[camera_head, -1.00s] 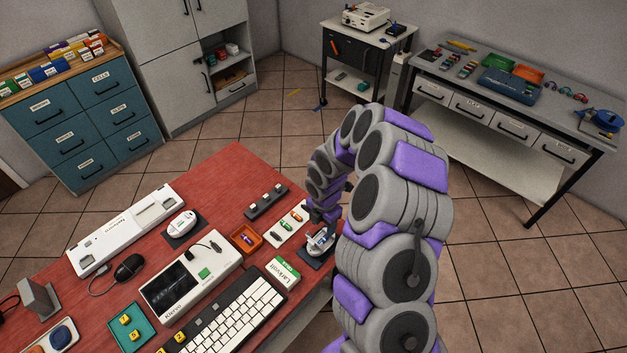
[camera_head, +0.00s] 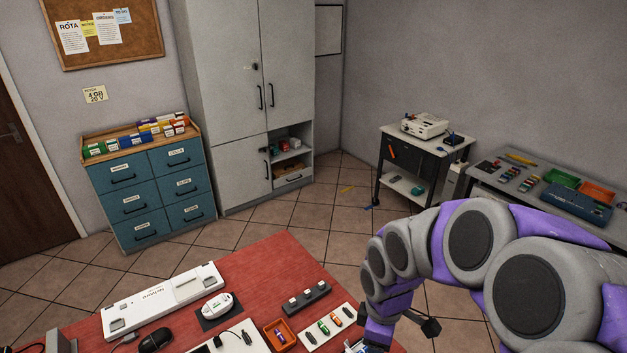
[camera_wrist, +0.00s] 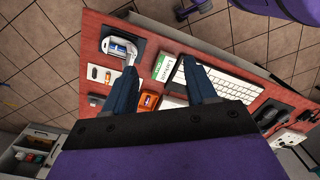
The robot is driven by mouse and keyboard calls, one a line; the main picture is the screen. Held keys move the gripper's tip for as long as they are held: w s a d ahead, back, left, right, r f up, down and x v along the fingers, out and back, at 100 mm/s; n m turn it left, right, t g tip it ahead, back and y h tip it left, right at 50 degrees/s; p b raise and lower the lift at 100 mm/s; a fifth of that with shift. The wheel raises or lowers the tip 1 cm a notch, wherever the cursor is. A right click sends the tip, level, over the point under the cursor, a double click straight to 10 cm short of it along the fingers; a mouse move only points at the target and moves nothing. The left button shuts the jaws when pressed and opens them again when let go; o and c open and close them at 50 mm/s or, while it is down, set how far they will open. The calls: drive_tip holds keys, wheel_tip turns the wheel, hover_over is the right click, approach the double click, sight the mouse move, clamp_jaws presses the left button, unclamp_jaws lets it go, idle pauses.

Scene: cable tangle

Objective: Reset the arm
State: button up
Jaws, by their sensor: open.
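My gripper shows in the wrist view (camera_wrist: 158,76) with its two dark blue fingers spread well apart and nothing between them. It points down over the red table (camera_wrist: 185,50), above the area with the small orange tray (camera_wrist: 151,99) and the green-and-white box (camera_wrist: 163,67). In the head view my purple and grey arm curves in from the right and bends down at the table's right end. The gripper's fingertips are not clear there, near the bottom edge.
The red table (camera_head: 262,262) carries a white panel (camera_head: 165,297), a white device on a dark pad (camera_head: 217,305), an orange tray (camera_head: 279,334) and a white card with small parts (camera_head: 330,325). Teal drawers (camera_head: 150,190), a grey cabinet (camera_head: 235,100) and a trolley (camera_head: 410,165) stand behind. Tiled floor lies between.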

drive_tip(key=s+r+m+b, duration=0.1)
drive_tip(key=s+r+m, duration=0.2)
drive_tip(key=s+m, duration=0.3)
drive_tip(key=s+r+m+g, duration=0.1)
drive_tip(key=s+r+m, duration=0.2)
drive_tip(key=s+m, duration=0.4)
drive_tip(key=s, duration=0.7)
drive_tip(key=shift+s+d+r+m+b, duration=0.25)
drive_tip(key=shift+s+d+m+b, duration=0.05)
drive_tip(key=shift+s+d+b, duration=0.1)
